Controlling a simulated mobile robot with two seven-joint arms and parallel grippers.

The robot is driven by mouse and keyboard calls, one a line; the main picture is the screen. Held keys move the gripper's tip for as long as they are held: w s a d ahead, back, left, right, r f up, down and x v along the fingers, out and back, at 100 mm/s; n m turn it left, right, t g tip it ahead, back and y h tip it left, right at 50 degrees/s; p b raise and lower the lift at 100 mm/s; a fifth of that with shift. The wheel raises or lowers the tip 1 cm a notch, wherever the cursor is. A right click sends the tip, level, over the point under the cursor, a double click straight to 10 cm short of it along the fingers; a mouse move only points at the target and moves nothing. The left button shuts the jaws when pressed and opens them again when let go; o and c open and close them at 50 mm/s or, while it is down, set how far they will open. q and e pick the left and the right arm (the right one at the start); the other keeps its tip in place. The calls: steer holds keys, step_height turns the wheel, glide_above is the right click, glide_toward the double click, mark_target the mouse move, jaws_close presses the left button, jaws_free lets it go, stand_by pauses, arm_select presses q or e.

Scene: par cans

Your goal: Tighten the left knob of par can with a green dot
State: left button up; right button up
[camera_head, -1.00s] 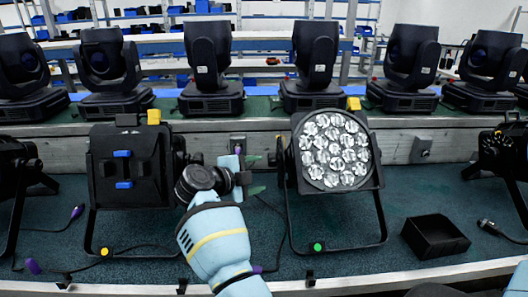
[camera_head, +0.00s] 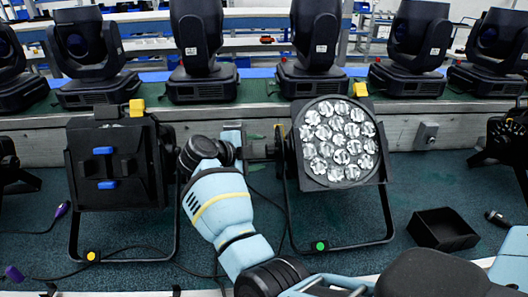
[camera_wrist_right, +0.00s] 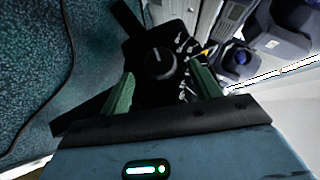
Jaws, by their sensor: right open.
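The par can with the green dot (camera_head: 320,246) stands right of centre in the head view, its round multi-lens face (camera_head: 342,142) toward me. My right gripper (camera_head: 272,150) is at its left side, fingers pointing right. In the right wrist view a round black knob (camera_wrist_right: 160,63) lies ahead, between the lines of the two green fingers. The gripper (camera_wrist_right: 162,80) is open there, with a gap between each finger and the knob. In the head view the knob is hidden by the gripper or too dark to tell. My left gripper is not in view.
A par can with a yellow dot (camera_head: 91,255) stands to the left, close to my right wrist. A black open box (camera_head: 442,230) sits to the right. Several moving-head lights (camera_head: 315,45) line the shelf behind. Cables lie on the teal mat (camera_head: 220,265).

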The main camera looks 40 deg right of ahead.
mark_target(266, 152)
steer(key=shift+x, duration=1.9)
steer(key=shift+r, duration=0.1)
steer(key=shift+c, duration=0.4)
steer(key=c, duration=0.9)
steer(key=m+t+h+b, duration=0.1)
steer(key=m+h+b, duration=0.1)
steer(key=b, duration=0.1)
steer(key=f+m+t+h+b, duration=0.1)
steer(key=m+t+h+b, duration=0.1)
steer(key=b, duration=0.1)
steer(key=shift+s+a+m+h, duration=0.1)
steer(key=shift+m+h, duration=0.3)
steer(key=shift+r, duration=0.1)
